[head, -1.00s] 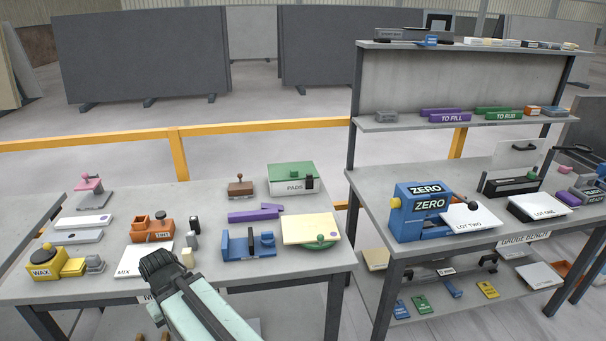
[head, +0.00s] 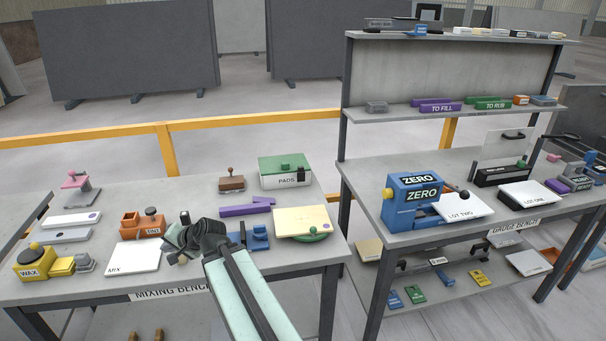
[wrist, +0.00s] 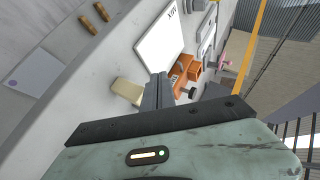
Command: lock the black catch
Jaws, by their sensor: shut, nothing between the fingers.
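The black catch (head: 302,179) appears as a small dark piece at the front right corner of the green-lidded PADS box (head: 285,180), at the back of the mixing bench. The lid looks down; the catch is too small to tell its position. My gripper (head: 176,246) is over the front middle of the bench, beside the white MIX plate, well left and in front of the box. Its fingers also show in the wrist view (wrist: 160,90), shut and empty. Neither box nor catch shows in the wrist view.
A blue fixture (head: 254,238) and a cream plate (head: 301,222) with a green knob lie between my gripper and the box. A purple block (head: 245,210) and brown block (head: 231,181) stand left of it. The MIX plate (head: 133,257) lies left of my gripper.

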